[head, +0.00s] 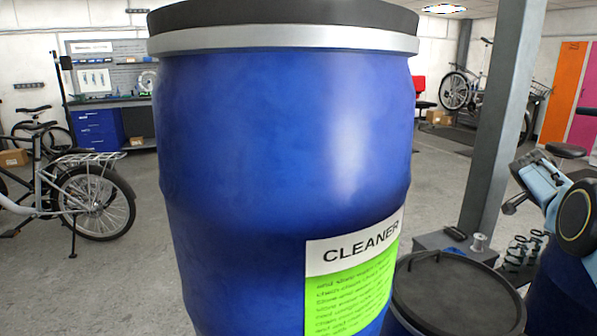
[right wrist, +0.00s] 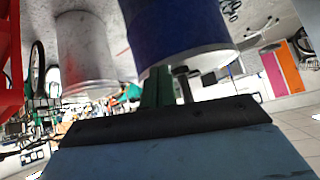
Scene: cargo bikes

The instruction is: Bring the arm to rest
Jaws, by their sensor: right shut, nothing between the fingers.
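My right arm (head: 548,188), light blue with dark parts, comes in at the right edge of the head view, beside the blue barrel and apart from it. In the right wrist view my right gripper (right wrist: 168,86) shows as short dark fingers on a wide black base, shut with nothing held. My left arm and gripper are not in view.
A big blue barrel (head: 270,150) with a black lid and a CLEANER label fills the middle. A lower dark-lidded barrel (head: 455,293) and a grey post (head: 503,120) stand right of it. A bicycle (head: 85,195) stands left. Open floor (head: 115,285) lies at lower left.

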